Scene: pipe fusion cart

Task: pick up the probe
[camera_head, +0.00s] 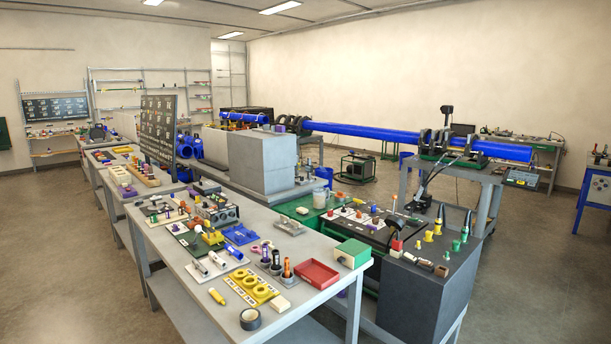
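I cannot tell which item is the probe; many small tools and parts lie on the benches, too small to identify. Candidates in shape include slim upright pieces: orange-topped and dark cylinders (287,267) in round holders on the near bench, and green and black pointed pieces (465,226) on the dark cart top. A short yellow cylinder (217,296) lies at the near bench's left edge. My gripper is not in view, and nothing is seen being held.
The near grey bench (213,320) carries a red tray (317,273), a green-and-white box (353,253), a yellow ring holder (252,287) and a black tape roll (250,319). A dark cart (415,303) stands at its right. A long blue pipe (375,131) spans behind. Floor is clear at right.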

